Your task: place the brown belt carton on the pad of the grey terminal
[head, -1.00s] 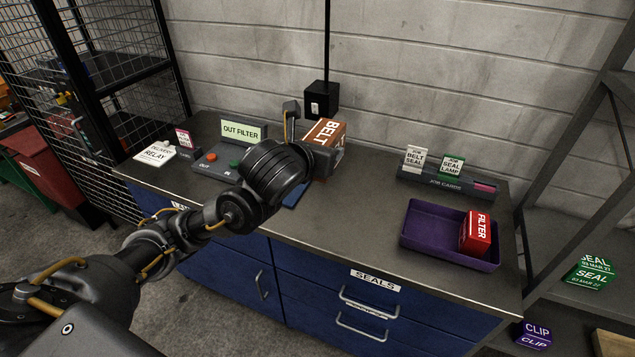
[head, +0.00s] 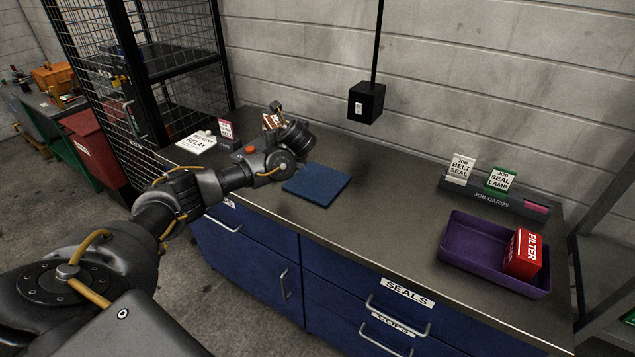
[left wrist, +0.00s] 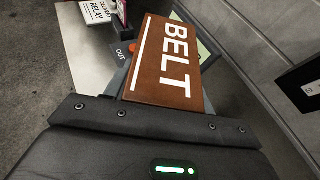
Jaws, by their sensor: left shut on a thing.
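The brown belt carton (head: 271,121) is mostly hidden behind my left gripper (head: 283,126) in the head view. In the left wrist view the carton (left wrist: 165,62) shows its BELT face, directly beyond the gripper (left wrist: 150,110). My left gripper is shut on it, over the far left of the counter. The grey terminal (left wrist: 118,82) shows partly behind the carton, with its OUT label, a red button and part of its screen. In the head view my arm covers most of it; its red button (head: 251,150) shows. A flat blue pad (head: 317,184) lies bare to the right. My right gripper is not in view.
A white relay card (head: 196,142) lies left of the terminal. A purple tray (head: 470,265) with a red filter carton (head: 523,253) and a job card holder (head: 492,198) are at the right. A black wall box (head: 366,102) hangs behind. The counter's middle is clear.

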